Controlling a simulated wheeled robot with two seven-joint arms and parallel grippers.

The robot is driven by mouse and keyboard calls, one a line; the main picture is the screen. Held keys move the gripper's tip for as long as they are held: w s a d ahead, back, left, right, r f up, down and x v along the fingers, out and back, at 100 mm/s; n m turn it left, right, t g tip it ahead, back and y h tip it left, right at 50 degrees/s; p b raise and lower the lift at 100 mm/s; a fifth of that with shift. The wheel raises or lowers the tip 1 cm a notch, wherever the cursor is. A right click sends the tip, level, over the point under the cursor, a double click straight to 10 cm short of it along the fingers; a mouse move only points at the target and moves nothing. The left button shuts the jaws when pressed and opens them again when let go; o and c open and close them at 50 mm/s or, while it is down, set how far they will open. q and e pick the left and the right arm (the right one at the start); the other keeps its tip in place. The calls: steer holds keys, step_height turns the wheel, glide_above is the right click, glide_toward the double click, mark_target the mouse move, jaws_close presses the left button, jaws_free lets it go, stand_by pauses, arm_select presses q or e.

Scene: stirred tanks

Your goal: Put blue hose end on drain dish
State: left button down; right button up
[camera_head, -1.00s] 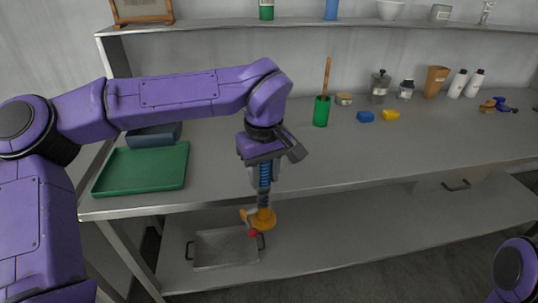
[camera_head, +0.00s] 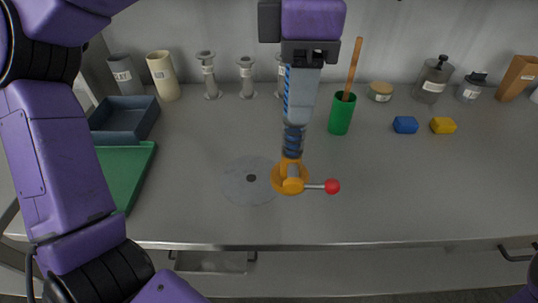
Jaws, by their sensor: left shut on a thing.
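My left gripper (camera_head: 298,112) points down over the worktop, shut on the blue hose end (camera_head: 293,140). The ribbed blue hose runs down from the fingers to an orange fitting (camera_head: 290,178) with a metal lever and a red knob pointing right. The drain dish (camera_head: 248,190) is a flat, round, grey disc with a dark centre hole, set on the worktop. The fitting overlaps the dish's right edge in the picture, right of the hole; whether it touches is unclear. My right gripper is out of view.
A green cup with a wooden-handled tool (camera_head: 341,113) stands right of my left gripper. Blue (camera_head: 405,125) and yellow (camera_head: 443,126) blocks lie farther right. A green tray (camera_head: 130,170) and dark bin (camera_head: 125,118) are left. The front worktop right of the fitting is clear.

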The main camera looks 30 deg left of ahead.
arm_select(q)
steer(key=w+a+f+p, duration=0.2)
steer(key=w+a+f, duration=0.4)
steer(key=a+f, duration=0.5)
steer(key=shift+w+a+f, duration=0.2)
steer(key=shift+a+f, duration=0.15)
steer(key=shift+f, duration=0.45)
steer(key=shift+s+f, duration=0.1)
steer(key=shift+f, duration=0.1)
steer(key=c, duration=0.7)
jaws_free()
steer(key=shift+c, duration=0.2)
